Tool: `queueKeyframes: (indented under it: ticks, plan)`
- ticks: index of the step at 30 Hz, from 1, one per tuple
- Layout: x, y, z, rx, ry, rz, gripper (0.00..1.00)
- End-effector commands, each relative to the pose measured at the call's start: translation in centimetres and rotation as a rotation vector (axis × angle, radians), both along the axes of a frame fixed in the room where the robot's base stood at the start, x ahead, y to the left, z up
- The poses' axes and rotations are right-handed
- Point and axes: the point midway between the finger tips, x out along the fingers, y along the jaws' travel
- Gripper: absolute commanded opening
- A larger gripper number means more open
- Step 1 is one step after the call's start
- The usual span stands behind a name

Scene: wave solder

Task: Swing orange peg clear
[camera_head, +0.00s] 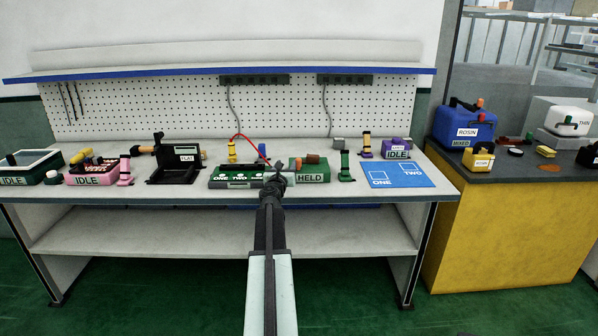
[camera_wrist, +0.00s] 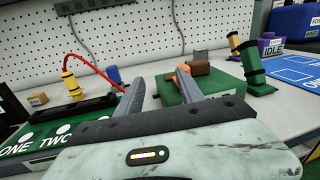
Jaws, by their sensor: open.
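The orange peg (camera_head: 298,163) stands on the green block labelled HELD (camera_head: 314,174), beside a brown piece (camera_head: 312,159). In the wrist view the orange peg (camera_wrist: 184,69) shows at the tip of my right finger, which partly covers it; I cannot tell whether they touch. The green block (camera_wrist: 168,92) lies beyond my fingers. My gripper (camera_head: 277,168) is at the block's left end, its fingers spread and nothing seen between them. It also shows in the wrist view (camera_wrist: 160,80).
A green board marked ONE TWO (camera_head: 232,185) lies left, with a yellow post (camera_head: 232,151) and red cable (camera_head: 250,140). A dark green stand (camera_head: 345,167) and blue mat (camera_head: 398,182) lie right. A black FLAT case (camera_head: 176,172) is farther left. A shelf (camera_head: 220,73) spans above.

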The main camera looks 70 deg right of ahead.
Motion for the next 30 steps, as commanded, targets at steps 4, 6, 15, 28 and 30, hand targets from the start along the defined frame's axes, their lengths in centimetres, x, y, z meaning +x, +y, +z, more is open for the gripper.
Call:
queueKeyframes:
  ticks: [4,6,15,28,30]
  plan:
    - [-3.5,-1.5,-0.8,0.022,-0.077,-0.077,0.45]
    - [-3.7,-1.5,-0.8,0.023,-0.082,-0.082,0.45]
    - [-3.2,-4.5,-0.7,0.022,-0.078,-0.08,0.45]
    - [-2.7,-9.3,-0.7,0.022,-0.076,-0.078,0.45]
    - [-2.7,-9.3,-0.7,0.022,-0.076,-0.078,0.45]
